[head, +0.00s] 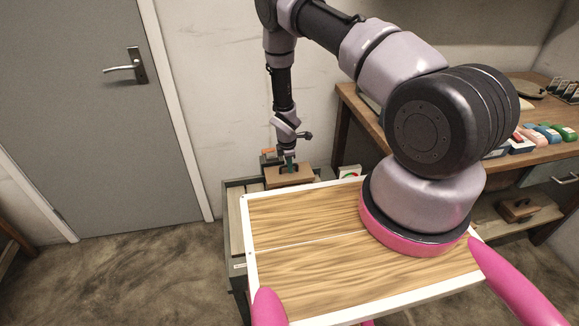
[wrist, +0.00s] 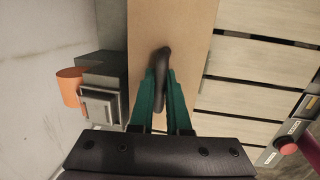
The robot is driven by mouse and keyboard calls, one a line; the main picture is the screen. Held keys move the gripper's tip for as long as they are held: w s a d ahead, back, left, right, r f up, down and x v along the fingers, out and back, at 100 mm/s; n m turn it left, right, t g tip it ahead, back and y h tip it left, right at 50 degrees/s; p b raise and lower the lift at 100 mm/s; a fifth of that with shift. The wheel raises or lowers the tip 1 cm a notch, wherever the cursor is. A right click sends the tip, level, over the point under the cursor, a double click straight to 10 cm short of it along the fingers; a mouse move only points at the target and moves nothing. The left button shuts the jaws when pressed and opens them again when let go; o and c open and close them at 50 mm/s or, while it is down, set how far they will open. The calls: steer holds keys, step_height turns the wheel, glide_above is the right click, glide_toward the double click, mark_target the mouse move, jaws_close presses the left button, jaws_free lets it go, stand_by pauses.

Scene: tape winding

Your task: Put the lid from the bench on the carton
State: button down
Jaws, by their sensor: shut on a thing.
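The lid (head: 303,177) is a flat tan-brown board with a dark handle on top, at the slatted bench (head: 236,222) beyond my body. In the wrist view the lid (wrist: 203,30) runs up the middle of the picture, with its dark handle (wrist: 162,80) upright in view. My gripper (head: 288,160) points down over the lid, and its green fingers (wrist: 160,98) are shut on the handle. I cannot tell whether the lid touches the bench slats or hangs just above them. I cannot make out the carton for certain in either view.
An orange cylinder (wrist: 70,87) and a grey block (wrist: 101,104) stand close left of the lid. A small white item (head: 349,172) is right of it. A workbench (head: 362,118) with several items stands at right, a brown handled box (head: 518,211) on its lower shelf.

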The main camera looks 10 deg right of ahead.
steer(key=c, duration=0.8)
jaws_free()
steer(key=shift+r, duration=0.1)
step_height(320, 180, up, 10)
steer(key=s+a, duration=0.1)
steer(key=shift+s+r, duration=0.2)
steer(key=shift+s, duration=0.05)
